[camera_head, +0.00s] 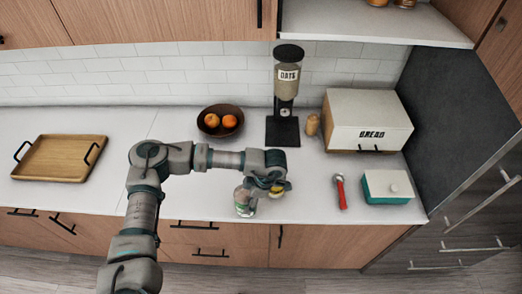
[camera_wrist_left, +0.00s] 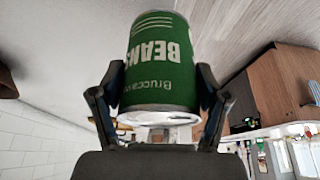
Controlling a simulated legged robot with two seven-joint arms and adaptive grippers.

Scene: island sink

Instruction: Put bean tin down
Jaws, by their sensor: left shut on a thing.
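The bean tin (camera_wrist_left: 160,62) is a green can with white BEANS lettering, seen close up in the left wrist view. The two dark fingers of my left gripper (camera_wrist_left: 160,85) are shut on its sides. In the head view the tin (camera_head: 243,205) is small and partly hidden by my left gripper (camera_head: 255,193), near the front edge of the white counter (camera_head: 185,200). I cannot tell whether the tin touches the counter or hangs just above it. My right gripper is not in view.
A bread box (camera_head: 365,122), a red-handled tool (camera_head: 341,192) and a teal-and-white box (camera_head: 387,187) are at the right. The left-middle counter has free room.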

